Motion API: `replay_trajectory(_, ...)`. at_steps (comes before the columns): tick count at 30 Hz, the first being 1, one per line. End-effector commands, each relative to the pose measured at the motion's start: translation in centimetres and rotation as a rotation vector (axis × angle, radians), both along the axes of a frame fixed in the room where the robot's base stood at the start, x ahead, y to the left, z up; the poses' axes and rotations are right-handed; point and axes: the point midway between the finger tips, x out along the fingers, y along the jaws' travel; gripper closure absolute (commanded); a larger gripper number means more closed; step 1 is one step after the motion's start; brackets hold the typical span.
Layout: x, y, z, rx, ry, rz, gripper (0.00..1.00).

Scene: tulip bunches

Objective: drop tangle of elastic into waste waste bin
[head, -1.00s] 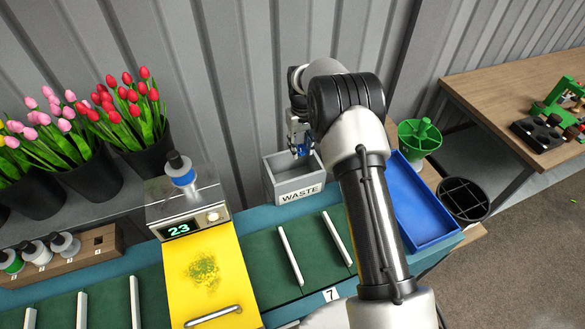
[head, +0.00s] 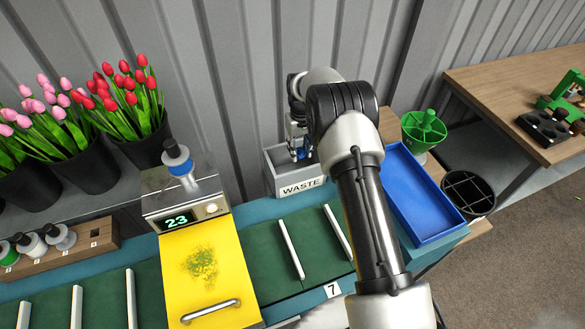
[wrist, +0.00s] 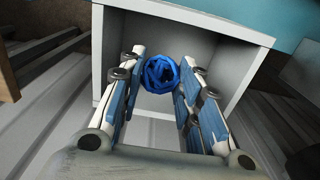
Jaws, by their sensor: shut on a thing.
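The tangle of elastic (wrist: 160,74) is a round blue knot of loops. My gripper (wrist: 159,80) is shut on it, with a finger on each side in the wrist view. The waste bin (head: 301,188) is a grey open box labelled WASTE, standing against the wall behind the green work strip. In the wrist view the bin's pale rim (wrist: 262,38) surrounds the tangle and fingertips from above. In the head view my gripper (head: 300,152) points down over the bin's opening. Its depth relative to the rim is hard to tell.
Tulips (head: 128,98) fill black pots at left.

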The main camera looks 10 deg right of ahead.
Motion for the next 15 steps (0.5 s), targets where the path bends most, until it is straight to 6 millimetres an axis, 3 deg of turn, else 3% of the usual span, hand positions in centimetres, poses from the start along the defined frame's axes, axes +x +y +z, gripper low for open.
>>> replay_trajectory(1, 0.02, -0.01, 0.06, 0.0, -0.001, 0.0, 0.85)
replay_trajectory(2, 0.01, 0.0, 0.06, 0.0, 0.0, 0.0, 0.68)
replay_trajectory(3, 0.02, 0.0, 0.07, 0.0, -0.001, 0.0, 0.65)
replay_trajectory(12, 0.0, 0.0, 0.06, 0.0, 0.0, 0.0, 0.45)
replay_trajectory(15, 0.0, 0.0, 0.07, 0.0, 0.0, 0.0, 0.45)
